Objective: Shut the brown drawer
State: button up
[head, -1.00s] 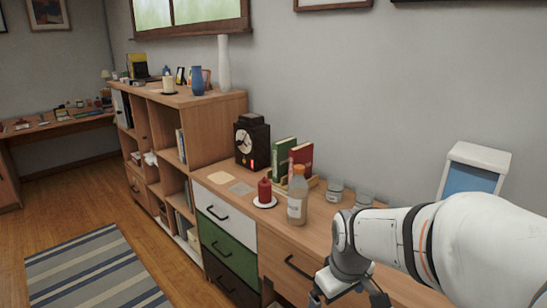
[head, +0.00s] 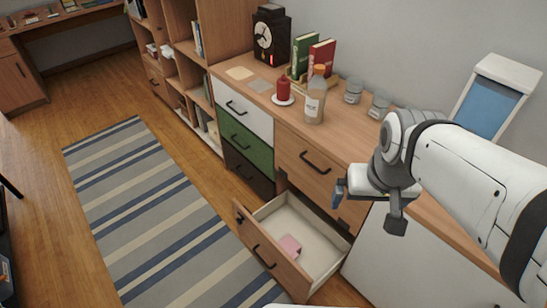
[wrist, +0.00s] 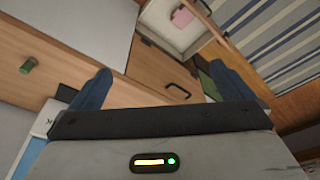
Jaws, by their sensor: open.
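The brown drawer (head: 272,256) is pulled out at the bottom of the wooden cabinet, with a wooden front, a dark handle and a pale interior. A pink item (head: 289,246) lies inside it. Its pale interior also shows at the top of the wrist view (wrist: 160,33), with the pink item (wrist: 182,18). My gripper (head: 367,207) is open and empty, above and to the right of the open drawer, close to the cabinet front. In the wrist view my gripper's blue fingers (wrist: 160,82) are spread apart, with nothing between them.
A closed wooden drawer (head: 310,163) is above the open one. White, green (head: 246,141) and black drawers are closed to the left. A bottle (head: 314,102), a red candle (head: 284,90), jars and books stand on the cabinet top. A striped rug (head: 150,210) lies on open floor at left.

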aim_at(324, 251)
jog(key=u, duration=0.4)
jog(key=k, duration=1.35)
jog(key=u, duration=0.85)
jog(key=i, duration=1.75)
jog(key=z, duration=0.3)
jog(key=k, duration=0.8)
jog(key=z, duration=0.2)
jog(key=i, duration=0.8)
jog(key=u, duration=0.1)
